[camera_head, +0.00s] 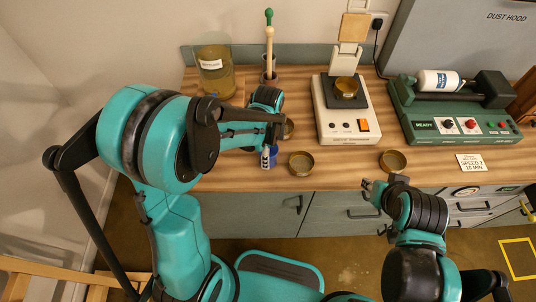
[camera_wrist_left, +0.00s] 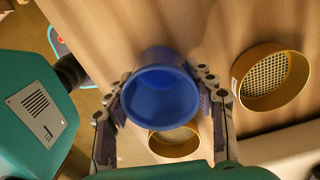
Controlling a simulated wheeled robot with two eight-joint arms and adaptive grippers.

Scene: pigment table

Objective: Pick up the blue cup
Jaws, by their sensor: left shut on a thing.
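The blue cup (camera_wrist_left: 160,95) sits between the fingers of my left gripper (camera_wrist_left: 165,103) in the left wrist view, its open mouth facing the camera. The fingers press on its two sides, so the gripper is shut on it. In the head view only a small part of the blue cup (camera_head: 273,155) shows beside the fingers of my left gripper (camera_head: 267,157), near the table's front edge; my arm hides much around it. I cannot tell whether the cup touches the table. My right gripper (camera_head: 371,190) is in front of the table, apart from everything; its opening is unclear.
Brass sieve-like bowls stand close to the cup, one to its right (camera_head: 301,163) and one behind (camera_head: 288,128). Another brass bowl (camera_head: 392,161) is farther right. A scale (camera_head: 346,125), green machine (camera_head: 452,125), jar (camera_head: 215,78) and pestle holder (camera_head: 269,78) stand behind.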

